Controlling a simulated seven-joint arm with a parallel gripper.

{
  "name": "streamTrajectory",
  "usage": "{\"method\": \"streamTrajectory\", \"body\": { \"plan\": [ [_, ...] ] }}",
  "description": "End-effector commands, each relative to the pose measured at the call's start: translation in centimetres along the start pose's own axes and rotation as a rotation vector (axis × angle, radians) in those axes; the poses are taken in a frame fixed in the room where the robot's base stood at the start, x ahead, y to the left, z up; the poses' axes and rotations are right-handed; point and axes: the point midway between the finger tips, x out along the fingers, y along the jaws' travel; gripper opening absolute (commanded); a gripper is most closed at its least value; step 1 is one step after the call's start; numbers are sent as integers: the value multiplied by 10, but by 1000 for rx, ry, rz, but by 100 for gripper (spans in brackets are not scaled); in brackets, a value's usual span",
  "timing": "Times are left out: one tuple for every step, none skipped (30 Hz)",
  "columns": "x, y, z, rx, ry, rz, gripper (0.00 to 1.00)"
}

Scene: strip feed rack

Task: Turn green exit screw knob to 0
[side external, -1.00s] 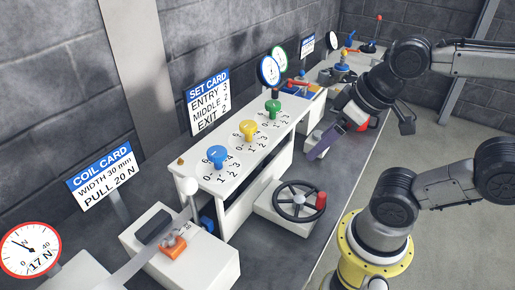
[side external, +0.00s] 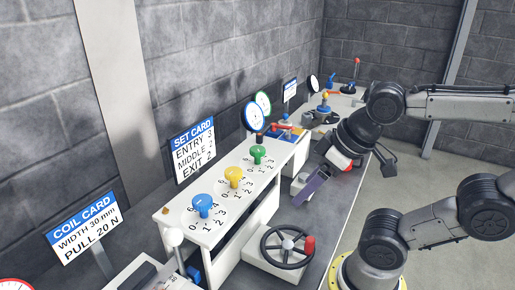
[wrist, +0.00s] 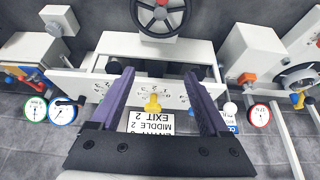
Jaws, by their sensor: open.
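The green knob (side external: 257,153) stands on the far end of the white rack top (side external: 178,222), with a number dial around it. Its pointer setting is too small to read. The yellow knob (side external: 234,175) and blue knob (side external: 202,205) stand nearer in the same row. My gripper (side external: 300,200) is open and empty, to the right of the rack and apart from the knobs. In the wrist view, the yellow knob (wrist: 153,103) appears between my two purple fingers (wrist: 159,72). The green knob cannot be made out there; the left finger covers part of the rack.
The set card (side external: 194,150) behind the rack reads entry 3, middle 2, exit 2. A handwheel with a red grip (side external: 309,244) stands in front of the rack. Round gauges (side external: 253,117) stand beyond the green knob. The coil card (side external: 85,228) is at left.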

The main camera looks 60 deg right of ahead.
Motion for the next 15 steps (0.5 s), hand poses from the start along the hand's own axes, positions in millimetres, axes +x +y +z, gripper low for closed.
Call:
{"method": "streamTrajectory", "body": {
  "plan": [
    [0,0,0,-1,0,0,79],
    [0,0,0,-4,0,0,79],
    [0,0,2,-13,-10,0,79],
    [0,0,5,-21,-22,0,79],
    [-2,0,7,-30,-34,-1,79],
    [-7,0,5,-47,-42,-1,79],
    [-14,0,1,-60,-44,-1,79],
    [-20,0,-3,-73,-49,-2,79],
    [-28,0,-11,-89,-62,-2,79],
    [-34,1,-18,-100,-74,-1,79],
    [-41,2,-26,-109,-87,0,79],
    [-49,4,-38,-120,-107,2,79],
    [-54,5,-47,-126,-122,3,79],
    [-59,7,-56,-131,-139,5,79],
    [-66,10,-69,-136,-162,6,79]
  ]
}}
